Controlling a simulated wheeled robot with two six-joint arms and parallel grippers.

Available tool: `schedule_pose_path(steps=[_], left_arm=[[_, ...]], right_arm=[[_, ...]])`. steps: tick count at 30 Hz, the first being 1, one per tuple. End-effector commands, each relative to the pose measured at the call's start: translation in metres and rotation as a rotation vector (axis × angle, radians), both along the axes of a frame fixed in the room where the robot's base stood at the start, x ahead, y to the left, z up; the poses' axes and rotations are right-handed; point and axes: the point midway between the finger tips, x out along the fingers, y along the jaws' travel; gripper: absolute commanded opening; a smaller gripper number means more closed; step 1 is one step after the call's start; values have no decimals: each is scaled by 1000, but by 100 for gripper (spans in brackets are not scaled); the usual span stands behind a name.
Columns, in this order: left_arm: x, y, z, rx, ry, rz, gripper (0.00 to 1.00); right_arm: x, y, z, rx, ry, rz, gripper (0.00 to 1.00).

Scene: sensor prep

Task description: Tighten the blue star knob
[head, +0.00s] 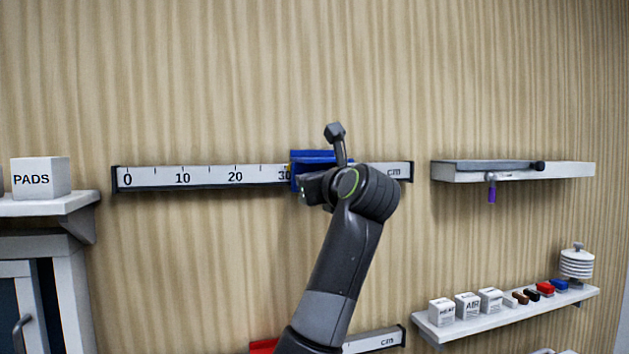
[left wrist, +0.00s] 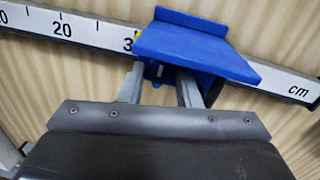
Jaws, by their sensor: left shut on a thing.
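A blue carriage (head: 315,157) sits on the upper white scale rail (head: 215,176), just past the 30 mark. In the left wrist view the carriage (left wrist: 195,47) shows its flat, jutting blue plate from above. My left gripper (left wrist: 162,85) has its two grey fingers under this plate, shut on a small blue part between them, which fits the blue star knob. The plate and the fingers hide most of the knob, so its star shape cannot be made out. In the head view my own wrist covers the fingers. My right gripper is not in view.
A lower scale rail (head: 375,341) with a red carriage (head: 263,346) runs below, partly behind my arm. Right are a shelf with a purple-handled tool (head: 491,190) and a lower shelf (head: 465,331) of small boxes. A PADS box (head: 41,178) stands left.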

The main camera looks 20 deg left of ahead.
Motion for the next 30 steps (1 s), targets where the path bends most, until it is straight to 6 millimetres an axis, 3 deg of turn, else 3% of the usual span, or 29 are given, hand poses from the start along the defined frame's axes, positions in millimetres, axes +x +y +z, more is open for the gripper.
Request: schedule_pose_path(steps=[11, 30], left_arm=[[0, 0, 1, 172, 117, 1, 7], [0, 0, 0, 675, 453, 1, 7]], right_arm=[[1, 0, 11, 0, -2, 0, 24], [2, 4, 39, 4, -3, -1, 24]])
